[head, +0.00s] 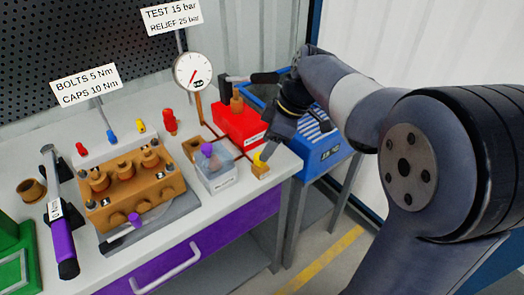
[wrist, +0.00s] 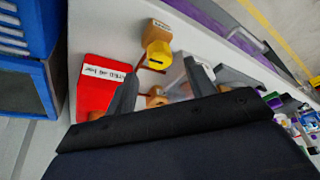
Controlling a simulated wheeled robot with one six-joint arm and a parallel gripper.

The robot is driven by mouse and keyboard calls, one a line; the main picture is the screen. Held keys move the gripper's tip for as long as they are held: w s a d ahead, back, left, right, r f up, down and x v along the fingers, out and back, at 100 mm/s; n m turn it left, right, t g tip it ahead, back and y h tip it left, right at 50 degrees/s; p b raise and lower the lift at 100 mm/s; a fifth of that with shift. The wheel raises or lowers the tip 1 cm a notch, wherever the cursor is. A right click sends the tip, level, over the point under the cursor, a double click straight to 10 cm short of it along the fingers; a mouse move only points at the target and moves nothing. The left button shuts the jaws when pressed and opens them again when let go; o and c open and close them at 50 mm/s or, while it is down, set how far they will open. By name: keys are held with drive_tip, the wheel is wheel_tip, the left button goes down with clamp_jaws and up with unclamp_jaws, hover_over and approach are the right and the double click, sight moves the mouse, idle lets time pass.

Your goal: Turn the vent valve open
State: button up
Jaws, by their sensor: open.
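The vent valve appears to be the small brass block (head: 261,170) with a yellow knob (head: 257,158) near the bench's front right edge. In the wrist view the yellow hexagonal knob (wrist: 158,56) has a dark slot across its face, and the brass block (wrist: 157,30) behind it carries a small label too blurred to read. My gripper (head: 266,151) is right above the valve, pointing down. In the wrist view my gripper (wrist: 162,75) has its fingers apart, with the knob just beyond the fingertips and between their lines. I cannot tell whether they touch it.
A red pump box (head: 238,122) stands behind the valve, and a clear tank (head: 214,170) with a purple cap to its left. A pressure gauge (head: 193,71) rises behind. A brass pump block (head: 130,185) is farther left. A blue cart (head: 322,150) stands right of the bench.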

drive_tip(key=v, duration=0.5)
drive_tip(key=shift+r, duration=0.3)
drive_tip(key=b+x, duration=0.1)
drive_tip(key=x, duration=1)
drive_tip(key=shift+d+f, duration=0.1)
drive_tip(key=shift+m, duration=0.3)
drive_tip(key=shift+d+r, duration=0.1)
drive_tip(key=shift+r, duration=0.1)
